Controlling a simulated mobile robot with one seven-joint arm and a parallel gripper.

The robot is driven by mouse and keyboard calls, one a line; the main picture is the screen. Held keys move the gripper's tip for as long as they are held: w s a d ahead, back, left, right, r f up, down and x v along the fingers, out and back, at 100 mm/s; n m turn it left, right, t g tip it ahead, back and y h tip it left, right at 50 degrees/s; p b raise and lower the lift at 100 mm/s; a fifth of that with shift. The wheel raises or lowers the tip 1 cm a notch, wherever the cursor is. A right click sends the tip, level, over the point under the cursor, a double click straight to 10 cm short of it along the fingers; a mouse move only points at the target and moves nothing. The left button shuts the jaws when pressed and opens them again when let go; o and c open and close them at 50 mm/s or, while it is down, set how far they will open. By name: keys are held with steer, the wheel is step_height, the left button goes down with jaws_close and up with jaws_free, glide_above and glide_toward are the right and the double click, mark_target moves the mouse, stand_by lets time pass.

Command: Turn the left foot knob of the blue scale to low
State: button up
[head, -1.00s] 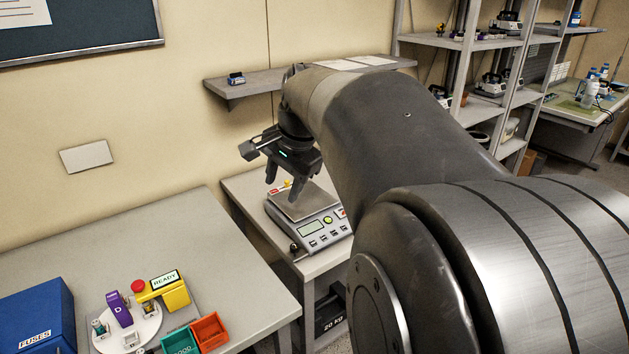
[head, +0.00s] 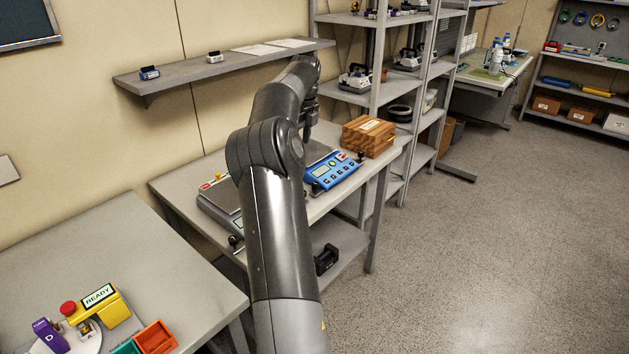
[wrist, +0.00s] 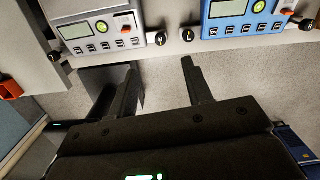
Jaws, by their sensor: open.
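The blue scale (head: 332,172) stands on the table beyond my arm. Its front panel with display, buttons and green round button shows at the top right of the wrist view (wrist: 240,24). Its left foot knob (wrist: 188,35) is black with a pale mark and sits at the panel's lower left corner. Its right foot knob (wrist: 305,24) is at the other corner. My gripper (wrist: 160,72) is open and empty, its fingertips apart from the scale in the picture. The right finger appears just below the left foot knob. In the head view my arm hides most of the gripper.
A grey scale (wrist: 95,30) stands left of the blue one, its black right foot knob (wrist: 161,38) close beside the blue scale's left knob. A wooden box (head: 368,136) stands behind right. A wall shelf (head: 215,72) runs above. The floor at right is clear.

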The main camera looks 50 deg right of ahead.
mark_target(315, 183)
steer(key=d+f+m, duration=0.1)
steer(key=d+f, duration=0.1)
steer(key=f, duration=0.4)
steer(key=d+f+m, duration=0.1)
steer(key=d+f, duration=0.1)
steer(key=f, duration=0.3)
steer(key=d+f+m+g, duration=0.1)
steer(key=d+f+m, duration=0.1)
steer(key=f, duration=0.4)
steer(key=shift+s+d+f, duration=0.1)
steer(key=shift+f, duration=0.25)
steer(key=c, duration=1)
steer(key=shift+n, duration=0.4)
